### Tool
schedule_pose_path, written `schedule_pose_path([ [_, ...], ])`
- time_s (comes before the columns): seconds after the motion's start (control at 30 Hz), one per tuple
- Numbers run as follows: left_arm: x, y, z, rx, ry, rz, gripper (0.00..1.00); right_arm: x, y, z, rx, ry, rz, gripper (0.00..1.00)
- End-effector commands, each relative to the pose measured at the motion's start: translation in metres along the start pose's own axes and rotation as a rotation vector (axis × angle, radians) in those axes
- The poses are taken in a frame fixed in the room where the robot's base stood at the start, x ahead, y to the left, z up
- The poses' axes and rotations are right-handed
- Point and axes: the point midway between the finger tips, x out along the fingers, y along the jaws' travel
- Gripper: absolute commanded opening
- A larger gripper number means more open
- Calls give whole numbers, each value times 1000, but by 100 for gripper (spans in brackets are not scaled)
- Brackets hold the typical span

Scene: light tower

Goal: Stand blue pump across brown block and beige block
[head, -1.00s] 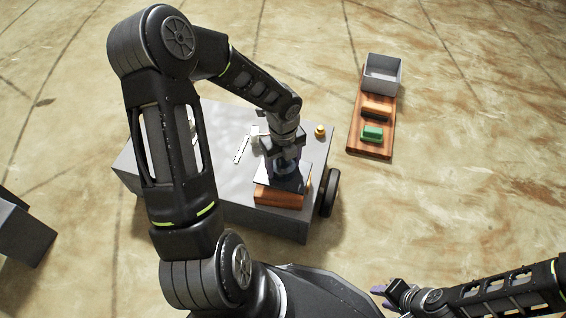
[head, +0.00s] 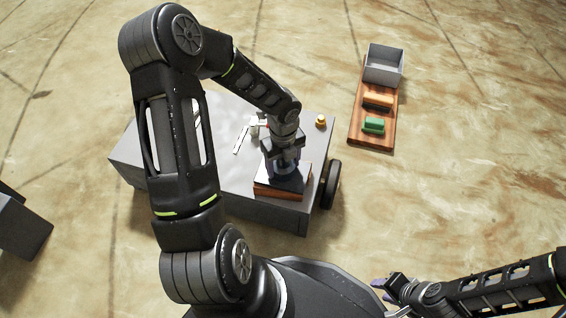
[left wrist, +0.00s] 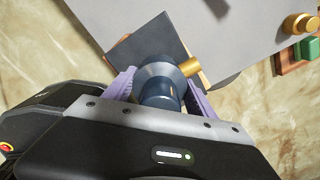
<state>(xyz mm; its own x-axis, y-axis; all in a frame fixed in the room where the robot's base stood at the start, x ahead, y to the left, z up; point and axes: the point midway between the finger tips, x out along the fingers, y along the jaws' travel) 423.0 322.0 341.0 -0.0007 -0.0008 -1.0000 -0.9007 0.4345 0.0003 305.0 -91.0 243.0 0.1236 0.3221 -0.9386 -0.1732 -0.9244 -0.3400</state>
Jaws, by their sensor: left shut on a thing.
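The blue pump (left wrist: 160,85), a round dark-blue body with a brass spout, is between the purple fingers of my left gripper (head: 284,164), which is shut on it. In the head view the blue pump (head: 284,170) is mostly hidden by the gripper. A dark flat plate (head: 296,181) shows beneath the pump, above a brown block (head: 280,193) at the table's near right. I cannot tell whether plate and block touch. The beige block cannot be made out for certain. My right gripper (head: 384,290) is open and empty at the lower right, away from the table.
The grey wheeled table (head: 225,185) bears white pieces (head: 241,139) and a small brass piece (head: 320,121). Bare floor lies between.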

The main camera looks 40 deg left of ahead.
Motion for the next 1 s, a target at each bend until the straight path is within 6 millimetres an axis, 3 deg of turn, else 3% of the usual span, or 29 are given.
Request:
schedule_pose_path([
  [0.07, 1, -1, 0, 1, -2, -3, 0, 1, 0, 0, 0, 1, 0, 36],
  [0.1, 3, 0, 0, 1, 0, 0, 65, 2, 0, 0, 0, 1, 0, 36],
  [0.37, 2, 0, 0, 0, 0, 0, 86, 1, 0, 0, 0, 1, 0, 36],
  [0.73, -4, 0, 0, -1, -1, 0, 86, -3, -1, 0, 0, 0, 0, 36],
  [1.0, -49, 0, 1, 1, -3, -2, 86, -28, -9, 2, -1, -12, 0, 36],
])
